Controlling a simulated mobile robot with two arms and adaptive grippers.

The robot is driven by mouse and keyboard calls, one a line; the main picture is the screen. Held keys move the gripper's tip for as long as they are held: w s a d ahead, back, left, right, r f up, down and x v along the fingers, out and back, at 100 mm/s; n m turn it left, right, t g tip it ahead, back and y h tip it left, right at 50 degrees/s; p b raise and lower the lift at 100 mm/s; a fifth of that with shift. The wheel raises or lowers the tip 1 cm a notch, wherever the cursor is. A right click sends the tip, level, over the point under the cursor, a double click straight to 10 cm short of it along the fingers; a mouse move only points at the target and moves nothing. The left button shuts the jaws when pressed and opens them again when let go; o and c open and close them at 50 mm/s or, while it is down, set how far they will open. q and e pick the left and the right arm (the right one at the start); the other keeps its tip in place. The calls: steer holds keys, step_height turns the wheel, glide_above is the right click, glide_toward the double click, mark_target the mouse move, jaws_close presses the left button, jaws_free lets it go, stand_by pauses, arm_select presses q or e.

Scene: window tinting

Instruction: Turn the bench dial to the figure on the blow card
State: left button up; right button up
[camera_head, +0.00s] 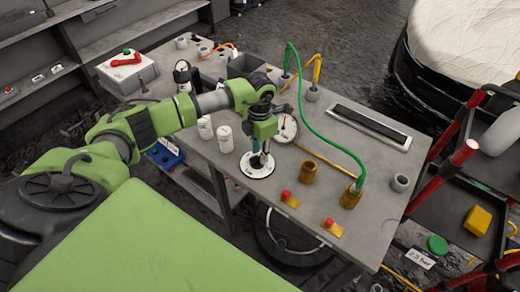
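The bench dial (250,172) is a white round plate with dark markings at the front of the grey bench (345,183). My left gripper (262,157) points straight down over the middle of the dial, with its fingertips at the dial's centre. The fingers hide any knob there, and I cannot tell whether they grip it. A round white gauge (288,127) stands just behind the gripper, partly hidden by it. The blow card (421,258) is a small white label at the lower right reading in bar; its figure looks like 2.5 but is small. My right gripper is not in view.
Two brass fittings (308,171) stand right of the dial, one with a green hose (318,125). White bottles (225,139) stand left of the dial. A red-railed cart (453,232) is at right.

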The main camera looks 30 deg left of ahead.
arm_select(q)
steer(key=shift+f, duration=0.35)
jaws_close()
